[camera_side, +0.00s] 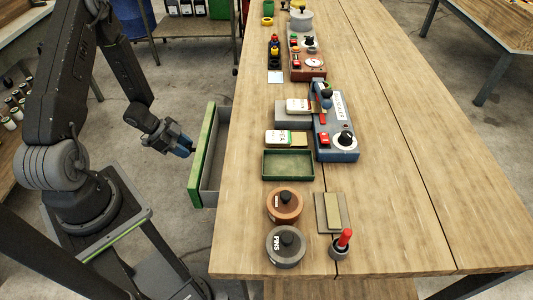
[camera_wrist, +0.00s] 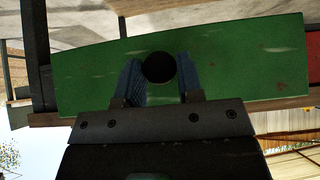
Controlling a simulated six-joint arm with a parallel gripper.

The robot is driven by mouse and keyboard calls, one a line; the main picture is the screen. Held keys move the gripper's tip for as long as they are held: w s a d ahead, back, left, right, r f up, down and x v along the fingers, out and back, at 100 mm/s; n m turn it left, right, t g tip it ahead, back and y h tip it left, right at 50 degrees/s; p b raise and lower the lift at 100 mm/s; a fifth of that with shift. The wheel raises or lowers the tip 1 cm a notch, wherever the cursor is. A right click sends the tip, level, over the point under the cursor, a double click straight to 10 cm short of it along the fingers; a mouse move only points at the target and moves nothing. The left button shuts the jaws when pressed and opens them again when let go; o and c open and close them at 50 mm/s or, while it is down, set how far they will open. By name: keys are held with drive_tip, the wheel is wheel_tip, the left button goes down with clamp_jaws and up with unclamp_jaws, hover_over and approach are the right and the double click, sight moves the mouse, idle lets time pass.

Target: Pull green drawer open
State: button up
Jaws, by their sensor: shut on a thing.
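The green drawer (camera_side: 203,160) sticks out from the left edge of the wooden table in the side view, pulled out some way, its grey inside showing. Its green front fills much of the wrist view (camera_wrist: 245,70), with a round dark knob (camera_wrist: 158,67) at the middle. My gripper (camera_wrist: 160,75) has its blue fingers on both sides of the knob, shut on it. In the side view my gripper (camera_side: 186,149) is at the outer face of the drawer front, and the knob is hidden there.
On the table (camera_side: 420,180) stand a green tray (camera_side: 288,178), a blue device with a dial (camera_side: 336,125), two round lidded tins (camera_side: 285,205) and a red-handled tool (camera_side: 342,240). The floor left of the drawer is open. The table's right side is clear.

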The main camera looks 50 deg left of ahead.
drive_tip(key=shift+s+a, duration=1.95)
drive_tip(key=shift+a, duration=0.05)
drive_tip(key=o, duration=1.5)
drive_tip(key=shift+v, duration=3.5)
